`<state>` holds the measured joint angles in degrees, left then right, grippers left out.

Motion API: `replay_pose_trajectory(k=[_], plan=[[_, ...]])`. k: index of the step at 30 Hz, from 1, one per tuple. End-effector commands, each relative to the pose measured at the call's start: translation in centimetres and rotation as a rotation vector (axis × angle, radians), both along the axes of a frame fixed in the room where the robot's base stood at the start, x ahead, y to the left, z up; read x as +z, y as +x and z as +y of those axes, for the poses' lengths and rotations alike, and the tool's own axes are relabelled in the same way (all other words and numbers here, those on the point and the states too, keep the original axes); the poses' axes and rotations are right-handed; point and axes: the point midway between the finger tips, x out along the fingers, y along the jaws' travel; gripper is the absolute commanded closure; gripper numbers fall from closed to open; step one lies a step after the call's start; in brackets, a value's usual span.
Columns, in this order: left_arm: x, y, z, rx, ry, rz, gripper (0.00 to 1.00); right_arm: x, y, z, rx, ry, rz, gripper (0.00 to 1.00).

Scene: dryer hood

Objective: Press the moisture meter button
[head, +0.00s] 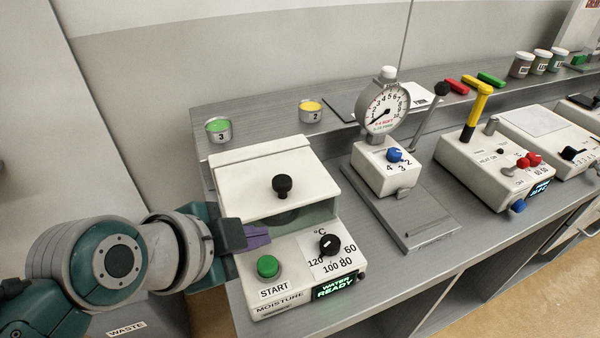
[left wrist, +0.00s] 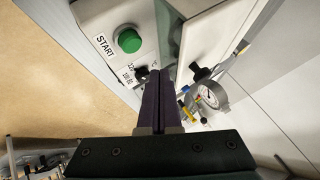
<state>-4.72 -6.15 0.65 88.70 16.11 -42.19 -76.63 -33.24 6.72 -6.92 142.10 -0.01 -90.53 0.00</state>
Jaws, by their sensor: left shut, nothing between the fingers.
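The moisture meter (head: 300,277) is a white box on the grey bench, with a lid (head: 262,180) that has a black knob. Its green START button (head: 268,266) is at the front left, beside a black temperature dial (head: 329,244). A small display reads WATER READY (head: 334,287). My left gripper (head: 262,236) is shut and empty, with purple fingers just behind and above the button, apart from it. In the left wrist view the green button (left wrist: 128,40) shows beyond the closed fingertips (left wrist: 158,78), up and to the left. My right gripper is not in view.
A dial gauge press (head: 387,110) stands right of the meter, and a white heater box (head: 490,165) with a yellow-handled lever is farther right. Tins labelled 3 (head: 218,130) and 2 (head: 311,111) sit on the shelf behind. A waste bin (head: 135,322) is below left.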

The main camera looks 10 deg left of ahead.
Motion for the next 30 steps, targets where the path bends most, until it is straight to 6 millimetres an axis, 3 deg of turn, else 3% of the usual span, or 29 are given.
replay_pose_trajectory(k=[1, 7, 30], plan=[[-1.5, 0.0, 0.0, 0.002, -0.003, 0.0, 1.0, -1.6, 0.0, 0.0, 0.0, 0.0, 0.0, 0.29], [-3.3, 0.0, 0.0, -0.001, 0.002, 0.001, 1.0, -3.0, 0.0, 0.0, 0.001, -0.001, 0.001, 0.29], [-3.4, 0.0, 0.0, 0.0, 0.0, 0.0, 1.0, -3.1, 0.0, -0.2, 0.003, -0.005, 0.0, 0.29]])
